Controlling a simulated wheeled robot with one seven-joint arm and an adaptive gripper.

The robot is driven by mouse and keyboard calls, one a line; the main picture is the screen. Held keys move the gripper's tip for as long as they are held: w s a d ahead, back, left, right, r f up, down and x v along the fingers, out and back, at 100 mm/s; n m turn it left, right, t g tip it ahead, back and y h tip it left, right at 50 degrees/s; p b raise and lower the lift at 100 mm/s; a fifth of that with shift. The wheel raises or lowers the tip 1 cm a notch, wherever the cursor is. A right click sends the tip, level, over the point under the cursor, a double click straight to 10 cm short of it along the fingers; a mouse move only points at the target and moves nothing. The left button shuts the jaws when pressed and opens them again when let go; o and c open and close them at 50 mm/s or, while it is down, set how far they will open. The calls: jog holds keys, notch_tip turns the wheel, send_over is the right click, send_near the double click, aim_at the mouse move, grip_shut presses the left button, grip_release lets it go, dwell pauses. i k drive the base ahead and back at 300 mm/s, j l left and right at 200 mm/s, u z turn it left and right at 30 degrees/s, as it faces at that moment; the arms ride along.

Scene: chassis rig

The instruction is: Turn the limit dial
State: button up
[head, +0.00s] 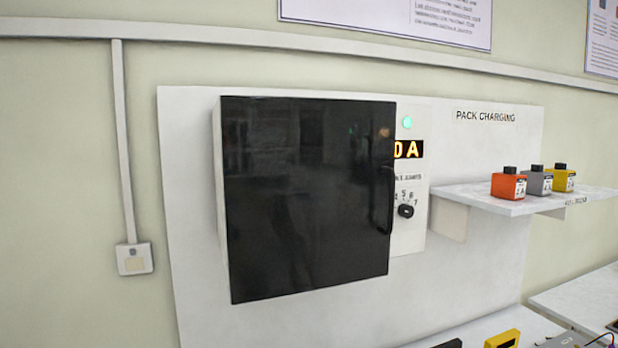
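The limit dial is a small black knob (405,211) on a white control panel (411,240) in the head view. Several printed numbers curve above the knob, among them 5, 6 and 7. I cannot tell exactly where its pointer sits. A display (408,149) above it shows "0 A" in orange, with its left part hidden behind the glossy black door (300,200). A green light (407,122) glows above the display. My gripper is not in view.
The black door of the cabinet, with a dark handle (388,198) at its right edge, stands just left of the dial. A shelf (480,202) to the right holds orange (508,186), grey (537,182) and yellow (562,179) packs. A bench edge (480,328) lies below.

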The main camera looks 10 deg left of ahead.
aim_at(406, 211)
jog(key=k+u, duration=0.25)
jog(key=u, duration=0.15)
jog(key=k+u, duration=0.2)
jog(key=u, duration=0.15)
jog(key=k+j+u, duration=0.1)
jog(key=k+u, duration=0.15)
jog(key=u, duration=0.15)
jog(key=k+l+z, duration=0.5)
